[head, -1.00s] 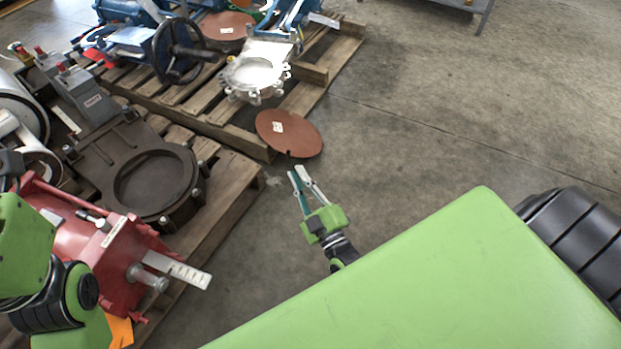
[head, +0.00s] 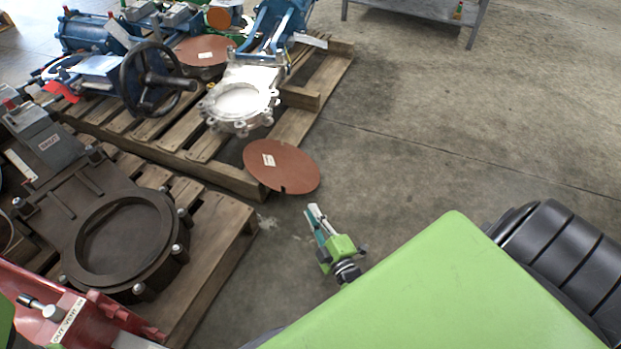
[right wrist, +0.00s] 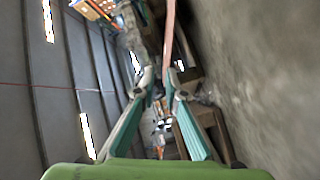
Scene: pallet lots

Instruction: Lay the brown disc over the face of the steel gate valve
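The brown disc (head: 298,164), with a white label and a notch at its near edge, is at the pallet's front right corner. Whether it lies or leans is unclear. The steel gate valve (head: 268,80), bright silver with a round face, lies on the pallet behind it. My right gripper (head: 312,208) is in front of the disc, apart from it, fingers partly open and empty. In the right wrist view a thin reddish-brown edge, apparently the disc (right wrist: 169,35), runs just ahead of the fingertips (right wrist: 159,78). My left gripper is out of view.
A second brown disc (head: 198,46) lies farther back among blue valves. A black handwheel (head: 127,80) stands left of the steel valve. A dark valve (head: 70,195) and a red one (head: 85,315) are at left. Open concrete floor (head: 430,120) lies to the right.

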